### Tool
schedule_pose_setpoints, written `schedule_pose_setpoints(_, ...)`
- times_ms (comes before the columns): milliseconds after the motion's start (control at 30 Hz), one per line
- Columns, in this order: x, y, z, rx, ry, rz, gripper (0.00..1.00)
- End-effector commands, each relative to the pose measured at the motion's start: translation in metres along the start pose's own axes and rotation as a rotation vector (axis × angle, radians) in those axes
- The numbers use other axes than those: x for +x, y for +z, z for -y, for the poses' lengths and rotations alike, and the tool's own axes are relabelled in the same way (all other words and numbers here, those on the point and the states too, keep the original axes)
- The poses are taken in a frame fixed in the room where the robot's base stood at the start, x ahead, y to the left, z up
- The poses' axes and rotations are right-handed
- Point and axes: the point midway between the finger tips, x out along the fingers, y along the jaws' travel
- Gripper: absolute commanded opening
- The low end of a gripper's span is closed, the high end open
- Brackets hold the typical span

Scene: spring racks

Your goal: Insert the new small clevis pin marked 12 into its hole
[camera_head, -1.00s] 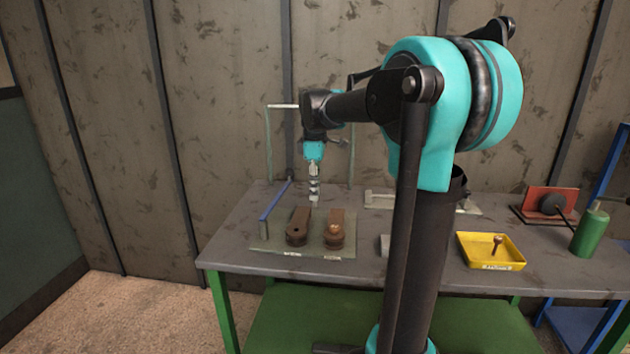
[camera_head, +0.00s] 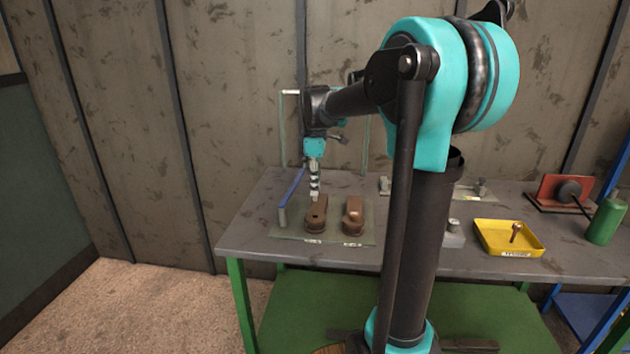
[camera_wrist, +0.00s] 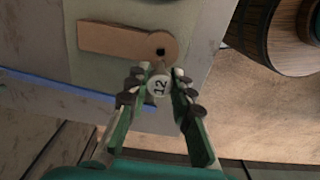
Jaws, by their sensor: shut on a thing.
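My gripper (camera_head: 314,196) is shut on the small clevis pin. In the wrist view my gripper (camera_wrist: 160,98) grips the pin (camera_wrist: 158,87), whose pale round head shows "12". The pin's tip is hidden behind its head. In the head view two brown clevis parts stand on a mat, a left one (camera_head: 317,216) and a right one (camera_head: 353,217). My gripper is above the left one, near its far end.
The mat (camera_head: 285,232) lies on the grey table (camera_head: 240,238), with a blue bar (camera_head: 292,187) at its left. A yellow tray (camera_head: 486,240) at the right holds a brown pin (camera_head: 515,232).

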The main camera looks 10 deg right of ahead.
Motion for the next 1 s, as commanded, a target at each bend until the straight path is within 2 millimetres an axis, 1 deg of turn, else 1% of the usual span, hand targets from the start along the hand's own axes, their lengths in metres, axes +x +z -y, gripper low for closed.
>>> schedule_pose_setpoints(300, 0.028, 0.0, 0.0, 0.0, 0.0, 0.0, 0.0)
schedule_pose_setpoints(500, 0.039, 0.0, 0.0, 0.0, 0.0, 0.0, 0.0)
schedule_pose_setpoints(700, 0.043, 0.0, 0.0, 0.0, 0.0, 0.0, 0.0)
schedule_pose_setpoints(1000, 0.043, 0.0, 0.0, 0.0, 0.0, 0.0, 0.0)
